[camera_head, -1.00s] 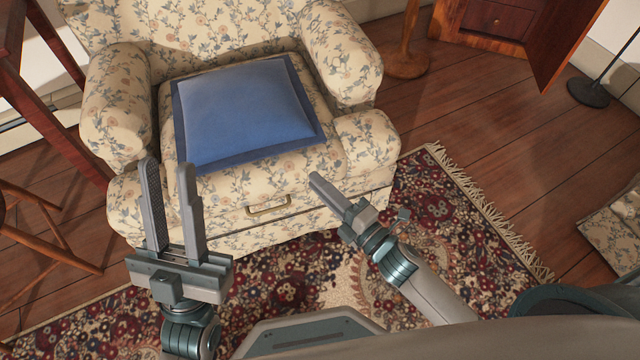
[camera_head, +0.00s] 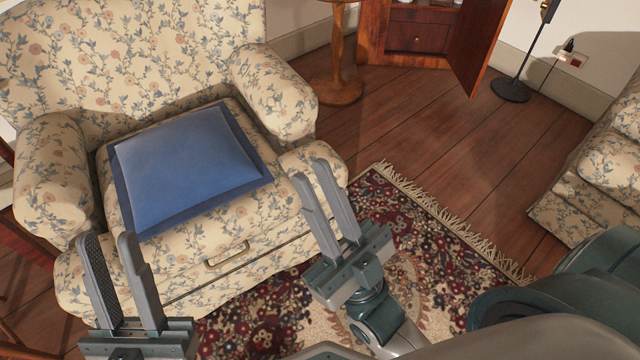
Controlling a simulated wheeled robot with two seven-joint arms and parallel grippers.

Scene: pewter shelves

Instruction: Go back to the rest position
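My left gripper (camera_head: 105,240) is at the lower left, in front of the armchair. Its two fingers point up with a gap between them and nothing in it. My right gripper (camera_head: 318,180) is right of centre, over the rug near the armchair's front right corner. Its fingers are a little apart and nothing is held between them. A blue cushion (camera_head: 185,165) lies flat on the seat of the floral armchair (camera_head: 270,85), clear of both grippers.
A patterned, fringed rug (camera_head: 420,240) covers the floor ahead. A wooden pedestal (camera_head: 336,85) and an open cabinet (camera_head: 415,38) stand behind. Another floral seat (camera_head: 575,205) is at the right. The wooden floor (camera_head: 440,125) between is clear.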

